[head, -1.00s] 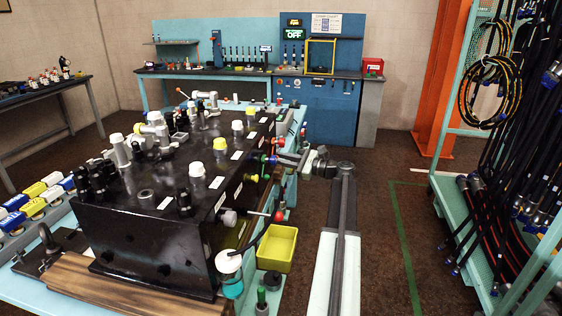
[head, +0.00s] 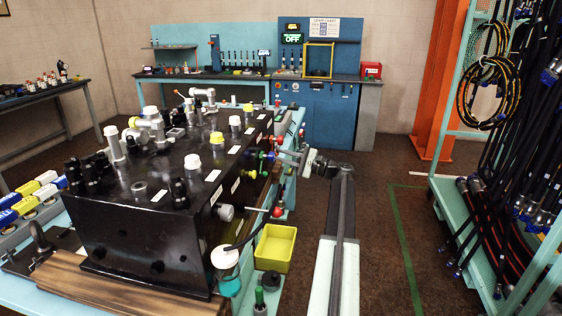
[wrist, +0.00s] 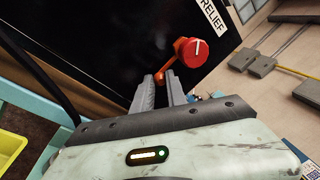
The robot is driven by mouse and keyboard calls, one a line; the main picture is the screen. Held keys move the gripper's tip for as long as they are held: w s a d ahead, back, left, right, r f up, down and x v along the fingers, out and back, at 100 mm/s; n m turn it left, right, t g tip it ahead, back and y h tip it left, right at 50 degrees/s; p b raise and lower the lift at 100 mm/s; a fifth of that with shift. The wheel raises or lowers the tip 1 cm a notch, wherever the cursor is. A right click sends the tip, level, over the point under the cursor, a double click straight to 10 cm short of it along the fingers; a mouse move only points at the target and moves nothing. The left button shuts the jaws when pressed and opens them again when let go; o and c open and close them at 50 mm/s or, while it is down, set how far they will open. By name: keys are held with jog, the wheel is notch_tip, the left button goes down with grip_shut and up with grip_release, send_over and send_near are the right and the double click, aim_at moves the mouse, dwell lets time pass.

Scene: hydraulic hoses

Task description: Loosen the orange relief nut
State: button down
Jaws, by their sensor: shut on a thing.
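In the wrist view, the orange relief nut (wrist: 166,76) shows as a small orange piece at my fingertips, just below a red knob (wrist: 191,52) with a white mark. My gripper (wrist: 160,82) is shut on the nut; the fingers hide part of it. A white RELIEF label (wrist: 211,15) is on the black block above. In the head view, my gripper (head: 284,158) reaches from the right to the right side of the black manifold block (head: 150,245). The nut is too small to make out there.
A yellow tray (head: 275,248) and a bottle with a white lid (head: 226,262) stand by the block's near right corner. A lever with a red ball (head: 278,210) sticks out below my gripper.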

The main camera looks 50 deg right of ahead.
jog(key=shift+w+d+n, duration=0.2)
jog(key=shift+d+n, duration=0.15)
jog(key=shift+n, duration=0.45)
jog(key=c, duration=1.3)
grip_release()
jog(key=shift+c, duration=0.2)
jog(key=b+v, duration=0.1)
jog(key=v, duration=0.6)
jog(key=shift+s+d, duration=0.25)
jog(key=shift+s, duration=0.05)
jog(key=shift+f+y, duration=0.2)
jog(key=shift+y, duration=0.2)
